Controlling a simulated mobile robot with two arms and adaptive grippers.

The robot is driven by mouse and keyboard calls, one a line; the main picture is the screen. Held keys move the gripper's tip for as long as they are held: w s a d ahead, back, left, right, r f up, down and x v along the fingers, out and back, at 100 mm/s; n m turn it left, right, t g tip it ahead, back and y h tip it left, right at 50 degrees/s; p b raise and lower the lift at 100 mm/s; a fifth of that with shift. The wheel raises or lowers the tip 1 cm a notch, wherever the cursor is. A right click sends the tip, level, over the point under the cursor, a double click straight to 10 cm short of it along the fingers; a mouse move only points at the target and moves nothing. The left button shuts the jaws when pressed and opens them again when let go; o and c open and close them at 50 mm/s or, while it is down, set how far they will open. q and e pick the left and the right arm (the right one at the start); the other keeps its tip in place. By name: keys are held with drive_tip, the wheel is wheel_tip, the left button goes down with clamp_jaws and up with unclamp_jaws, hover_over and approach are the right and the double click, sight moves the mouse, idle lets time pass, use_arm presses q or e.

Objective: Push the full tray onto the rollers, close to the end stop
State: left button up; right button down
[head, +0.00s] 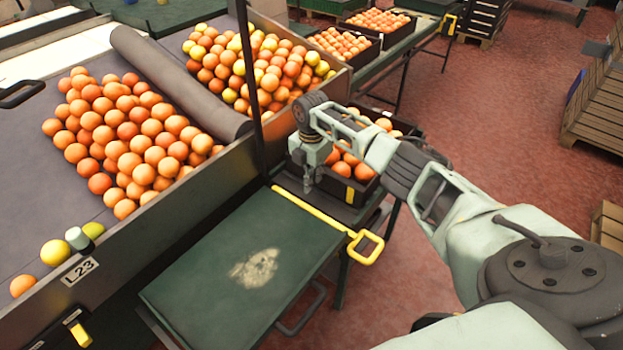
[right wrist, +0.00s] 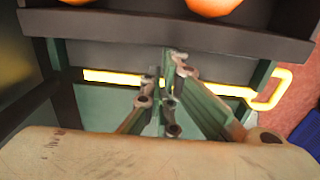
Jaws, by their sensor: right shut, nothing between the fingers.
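A dark tray (head: 336,186) with oranges in it stands beyond the yellow bar, partly hidden by my right arm. Its near wall (right wrist: 225,38) crosses the top of the right wrist view, with oranges above it. My right gripper (head: 308,188) is shut and empty, pointing down at the tray's near side. In the right wrist view its fingers (right wrist: 165,90) are together near the tray wall. I cannot tell whether they touch it. My left gripper is not in view. Rollers and an end stop cannot be made out clearly.
A yellow bar (head: 310,208) with a loop handle borders the green bench top (head: 200,260), which is otherwise clear. A sorting table (head: 40,140) with piled oranges lies left. A dark post (head: 248,80) stands near the arm. More filled crates (head: 365,47) stand behind.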

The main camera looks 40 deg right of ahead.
drive_tip(key=a+p, duration=0.2)
drive_tip(key=s+a+p, duration=0.1)
drive_tip(key=shift+s+a+r, duration=0.1)
drive_tip(key=shift+a+r, duration=0.25)
drive_tip(key=shift+r, duration=0.05)
wheel_tip(320, 180, up, 9)
drive_tip(key=shift+r+b, duration=0.15)
drive_tip(key=shift+b, duration=0.2)
drive_tip(key=shift+d, duration=0.1)
